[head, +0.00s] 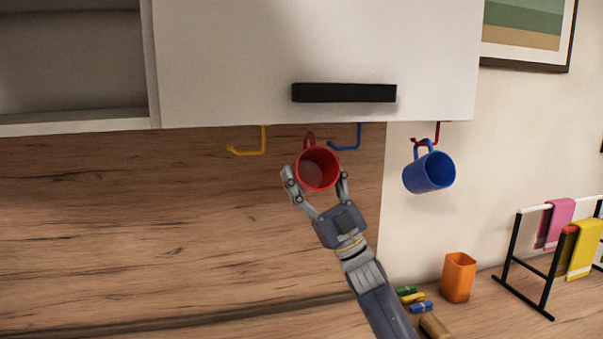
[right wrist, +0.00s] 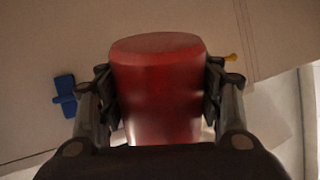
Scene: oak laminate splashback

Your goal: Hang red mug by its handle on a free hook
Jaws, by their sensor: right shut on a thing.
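The red mug (head: 318,170) is held up just under the white wall cabinet, its opening facing the head camera and its handle at the top. My right gripper (head: 316,182) is shut on the mug, one finger on each side. In the right wrist view the red mug (right wrist: 158,90) fills the space between the fingers. A yellow hook (head: 250,146) to the left and a blue hook (head: 348,143) to the right are both empty. A red hook (head: 430,140) carries a blue mug (head: 429,173). Whether the red mug's handle touches any hook cannot be told. My left gripper is not in view.
The cabinet (head: 230,70) with a black handle (head: 344,93) is directly above. An orange cup (head: 458,277), several small coloured items (head: 414,299) and a rack with cloths (head: 520,262) stand on the counter at right. The space left of the yellow hook is clear.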

